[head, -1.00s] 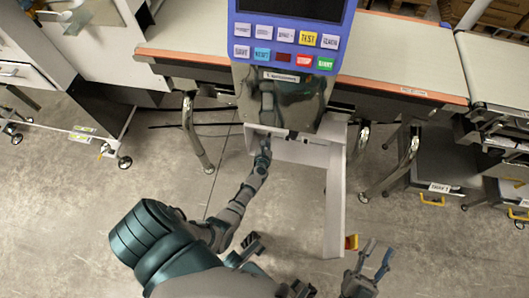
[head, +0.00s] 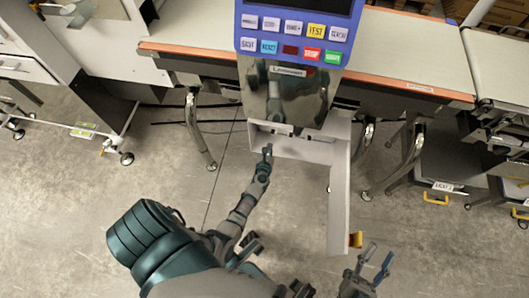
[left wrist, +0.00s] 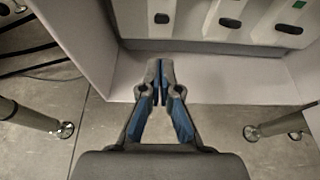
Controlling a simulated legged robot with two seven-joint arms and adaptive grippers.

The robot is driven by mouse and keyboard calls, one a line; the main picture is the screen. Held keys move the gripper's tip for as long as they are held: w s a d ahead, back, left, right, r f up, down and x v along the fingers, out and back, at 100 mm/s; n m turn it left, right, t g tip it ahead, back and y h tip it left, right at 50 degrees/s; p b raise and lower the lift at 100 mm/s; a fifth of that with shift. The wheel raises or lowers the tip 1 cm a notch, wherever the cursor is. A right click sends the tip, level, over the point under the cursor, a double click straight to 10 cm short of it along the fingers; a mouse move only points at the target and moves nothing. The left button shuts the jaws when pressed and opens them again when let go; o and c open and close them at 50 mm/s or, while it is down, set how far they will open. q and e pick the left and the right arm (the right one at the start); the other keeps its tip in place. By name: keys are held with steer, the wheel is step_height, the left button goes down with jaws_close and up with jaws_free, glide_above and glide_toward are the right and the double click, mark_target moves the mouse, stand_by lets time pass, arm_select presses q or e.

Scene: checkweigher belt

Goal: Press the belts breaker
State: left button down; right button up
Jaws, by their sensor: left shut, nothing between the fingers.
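White breaker switches with dark oval rockers (left wrist: 229,22) sit in a row in a white box at the top of the left wrist view. Their labels are not readable, so I cannot tell which is the belts breaker. My left gripper (left wrist: 160,66) is shut and empty, its tips pointing at the box's lower edge, apart from the rockers. My right gripper (head: 379,250) is open and empty at lower right.
The blue keypad console (head: 298,40) stands above a shiny metal panel (head: 290,95). Conveyor legs (head: 197,130) flank the box.

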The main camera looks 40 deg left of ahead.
arm_select(q)
steer(key=shift+s+d+r+p, duration=0.35)
steer(key=shift+s+r+p, duration=0.2)
steer(key=shift+r, duration=0.2)
steer(key=shift+s+d+r+p, duration=0.3)
steer(key=shift+s+r+p, duration=0.25)
steer(key=shift+r, duration=0.15)
steer(key=shift+s+d+r+p, duration=0.35)
steer(key=shift+s+r+p, duration=0.15)
steer(key=shift+r, duration=0.25)
arm_select(e)
step_height(320, 180, down, 8)
steer(key=w+g+h, duration=0.1)
steer(key=g, duration=0.6)
steer(key=shift+w+d+n, duration=0.25)
steer(key=shift+n, duration=0.05)
arm_select(q)
steer(key=shift+r, duration=0.1)
